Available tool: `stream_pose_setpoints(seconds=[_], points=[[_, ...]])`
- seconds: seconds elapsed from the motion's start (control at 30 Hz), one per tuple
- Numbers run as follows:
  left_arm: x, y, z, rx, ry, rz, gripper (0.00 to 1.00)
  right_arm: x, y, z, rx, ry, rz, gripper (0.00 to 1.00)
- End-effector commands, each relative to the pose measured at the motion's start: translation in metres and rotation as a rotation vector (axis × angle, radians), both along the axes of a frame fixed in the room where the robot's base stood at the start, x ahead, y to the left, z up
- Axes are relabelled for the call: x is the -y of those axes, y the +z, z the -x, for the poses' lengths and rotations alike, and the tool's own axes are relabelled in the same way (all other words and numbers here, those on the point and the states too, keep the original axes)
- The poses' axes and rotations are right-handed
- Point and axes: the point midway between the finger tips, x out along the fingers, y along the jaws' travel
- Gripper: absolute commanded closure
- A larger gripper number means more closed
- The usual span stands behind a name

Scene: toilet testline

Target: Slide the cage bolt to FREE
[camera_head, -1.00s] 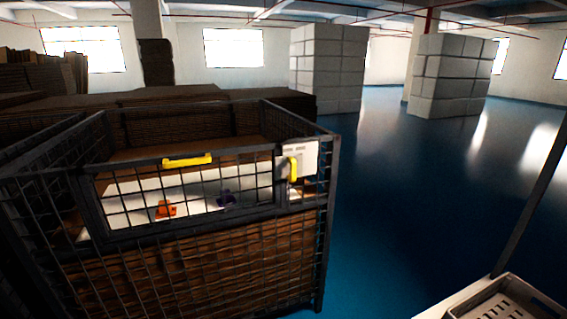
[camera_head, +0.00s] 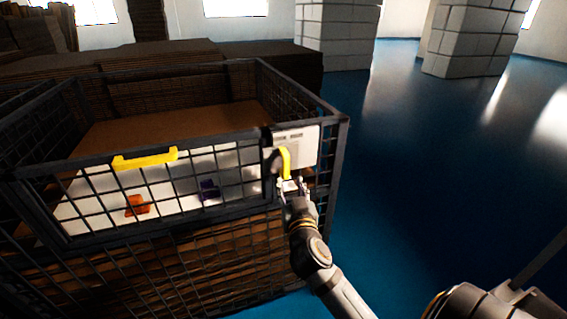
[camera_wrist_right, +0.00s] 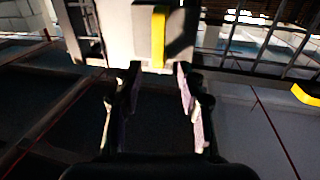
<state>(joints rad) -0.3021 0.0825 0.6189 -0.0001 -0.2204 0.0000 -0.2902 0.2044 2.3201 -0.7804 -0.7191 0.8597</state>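The cage bolt has a yellow handle (camera_head: 285,163) on a white plate (camera_head: 305,143) at the right end of the wire cage's front. In the right wrist view the handle (camera_wrist_right: 158,38) stands upright against the plate (camera_wrist_right: 118,35), just beyond the fingertips. My right gripper (camera_head: 291,186) is just below the handle in the head view. In the wrist view its two fingers (camera_wrist_right: 160,85) are apart with nothing between them. I cannot tell whether a fingertip touches the handle. The FREE marking cannot be read. My left gripper is not in view.
The cage's mesh door has a yellow grip (camera_head: 145,159) on its top bar. Behind the mesh, an orange object (camera_head: 137,205) and a purple object (camera_head: 209,190) lie on a white surface. The cage's dark right corner post (camera_head: 335,180) is close to my right gripper. Blue floor to the right is open.

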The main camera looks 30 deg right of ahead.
Motion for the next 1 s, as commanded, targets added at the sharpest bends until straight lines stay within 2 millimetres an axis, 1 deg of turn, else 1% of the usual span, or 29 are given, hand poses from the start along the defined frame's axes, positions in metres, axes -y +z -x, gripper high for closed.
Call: stream_pose_setpoints(seconds=[0.03, 0.1, 0.3, 0.4, 0.5, 0.63, 0.83, 0.87, 1.0], points=[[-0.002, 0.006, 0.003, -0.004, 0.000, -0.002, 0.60, 0.003, 0.004, -0.008, 0.001, 0.001, 0.005, 0.61], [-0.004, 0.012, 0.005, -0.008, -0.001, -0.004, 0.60, 0.010, 0.006, -0.020, 0.001, 0.000, 0.006, 0.61], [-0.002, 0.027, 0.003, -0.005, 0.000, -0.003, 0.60, 0.028, 0.006, -0.060, 0.001, 0.000, 0.004, 0.61], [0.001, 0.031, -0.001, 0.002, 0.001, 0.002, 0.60, 0.034, 0.004, -0.074, -0.001, 0.000, 0.002, 0.61], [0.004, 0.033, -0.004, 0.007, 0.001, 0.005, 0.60, 0.039, 0.003, -0.084, -0.001, 0.000, 0.002, 0.61], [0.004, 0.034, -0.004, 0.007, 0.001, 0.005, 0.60, 0.041, 0.001, -0.088, -0.002, 0.001, 0.001, 0.61], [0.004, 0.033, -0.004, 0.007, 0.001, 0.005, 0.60, 0.041, 0.001, -0.089, -0.001, 0.001, 0.002, 0.61], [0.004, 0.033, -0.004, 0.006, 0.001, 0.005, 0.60, 0.041, 0.001, -0.089, -0.001, 0.001, 0.002, 0.64], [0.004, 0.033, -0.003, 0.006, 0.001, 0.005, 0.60, 0.041, 0.001, -0.088, -0.002, 0.001, 0.001, 0.83]])
